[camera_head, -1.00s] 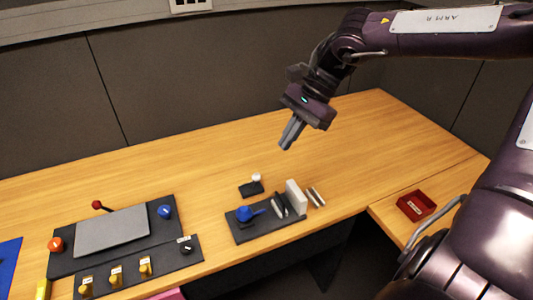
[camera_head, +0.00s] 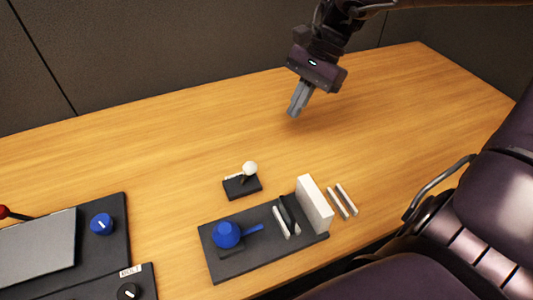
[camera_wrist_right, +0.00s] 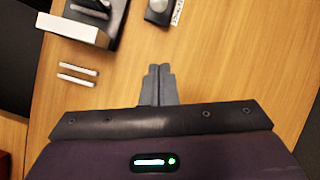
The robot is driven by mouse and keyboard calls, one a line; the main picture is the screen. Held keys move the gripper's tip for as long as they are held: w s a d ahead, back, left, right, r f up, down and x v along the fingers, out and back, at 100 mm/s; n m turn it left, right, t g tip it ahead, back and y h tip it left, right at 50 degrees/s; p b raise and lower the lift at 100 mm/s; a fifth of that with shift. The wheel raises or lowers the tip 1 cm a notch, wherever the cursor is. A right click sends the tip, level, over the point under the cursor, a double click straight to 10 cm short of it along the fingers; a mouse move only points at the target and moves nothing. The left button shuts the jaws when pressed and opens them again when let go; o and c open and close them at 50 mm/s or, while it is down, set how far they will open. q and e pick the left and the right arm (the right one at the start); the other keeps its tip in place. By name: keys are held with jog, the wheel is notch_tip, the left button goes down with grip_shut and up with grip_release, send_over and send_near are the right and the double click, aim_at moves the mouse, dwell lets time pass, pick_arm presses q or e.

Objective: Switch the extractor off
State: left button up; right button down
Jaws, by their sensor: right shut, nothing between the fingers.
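A small black switch base (camera_head: 242,187) with a white ball-topped lever (camera_head: 250,168) stands alone on the wooden desk. The lever leans to the upper right. In the right wrist view the base (camera_wrist_right: 158,14) is cut by the top edge. My right gripper (camera_head: 294,113) is shut and empty above the desk, behind and right of the switch, touching nothing. Its shut fingers (camera_wrist_right: 158,70) also show in the right wrist view. My left gripper is out of view.
A panel with a blue dial (camera_head: 102,224) is at left. The desk's back is clear.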

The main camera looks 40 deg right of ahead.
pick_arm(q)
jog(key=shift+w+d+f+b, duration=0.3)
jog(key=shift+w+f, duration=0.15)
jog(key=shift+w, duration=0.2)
pick_arm(e)
jog(key=shift+w+d+f, duration=0.1)
jog(key=shift+w+f, duration=0.05)
jog(key=shift+f, duration=0.45)
